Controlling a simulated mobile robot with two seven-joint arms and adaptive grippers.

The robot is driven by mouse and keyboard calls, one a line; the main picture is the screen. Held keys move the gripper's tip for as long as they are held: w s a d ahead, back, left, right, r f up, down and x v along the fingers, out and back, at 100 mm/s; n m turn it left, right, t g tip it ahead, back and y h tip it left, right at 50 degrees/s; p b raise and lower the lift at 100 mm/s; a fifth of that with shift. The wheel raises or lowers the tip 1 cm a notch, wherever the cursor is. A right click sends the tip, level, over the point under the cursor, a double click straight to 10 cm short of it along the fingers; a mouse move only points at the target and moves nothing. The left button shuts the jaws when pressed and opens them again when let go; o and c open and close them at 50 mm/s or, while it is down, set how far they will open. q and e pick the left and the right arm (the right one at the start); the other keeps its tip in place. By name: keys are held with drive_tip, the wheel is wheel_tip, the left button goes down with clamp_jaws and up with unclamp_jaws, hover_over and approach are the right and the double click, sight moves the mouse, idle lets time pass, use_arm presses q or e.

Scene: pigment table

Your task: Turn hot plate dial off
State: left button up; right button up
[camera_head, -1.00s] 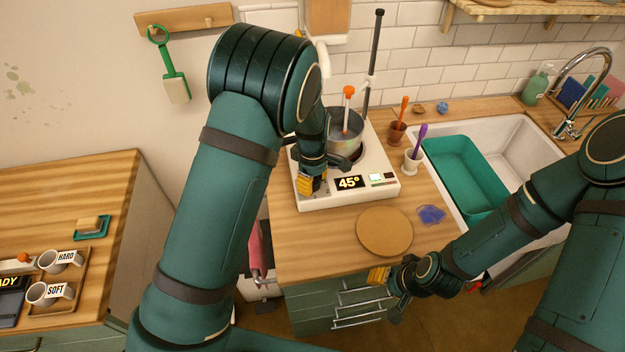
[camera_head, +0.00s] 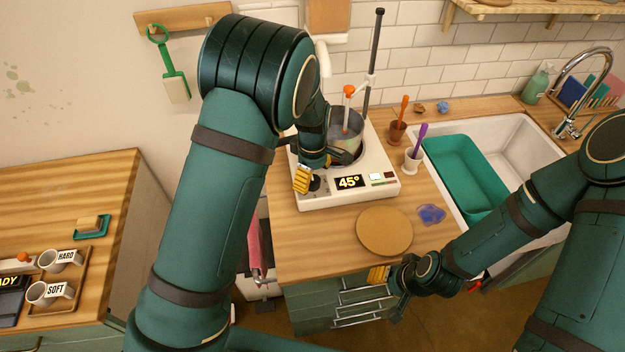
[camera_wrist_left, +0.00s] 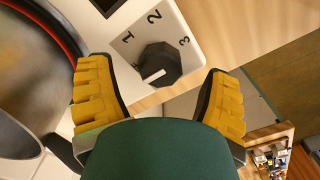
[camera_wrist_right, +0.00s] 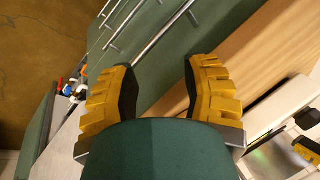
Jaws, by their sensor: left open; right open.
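The white hot plate (camera_head: 355,198) stands on the wooden counter, and its display reads 45°. Its dark dial (camera_wrist_left: 158,64) shows in the left wrist view, with a light pointer mark and the numbers 1, 2 and 3 around it. In the head view the dial (camera_head: 314,184) is partly hidden by my left gripper. My left gripper (camera_head: 303,182) is open, its yellow fingers to either side of the dial in the wrist view; I cannot tell whether they touch it. My right gripper (camera_head: 390,280) is open and empty in front of the counter, near the drawers.
A metal pot (camera_head: 346,130) with an orange-topped stick sits on the hot plate. A stand rod (camera_head: 375,60) rises behind it. A round wooden board (camera_head: 384,231), a blue dish (camera_head: 431,214), a white mortar (camera_head: 412,160) and the sink with a green tub (camera_head: 462,165) lie to the right.

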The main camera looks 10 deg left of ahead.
sight(312, 179)
use_arm(q)
wheel_tip(312, 179, up, 10)
idle(0.3)
drive_tip(key=shift+s+f, duration=0.1)
idle(0.4)
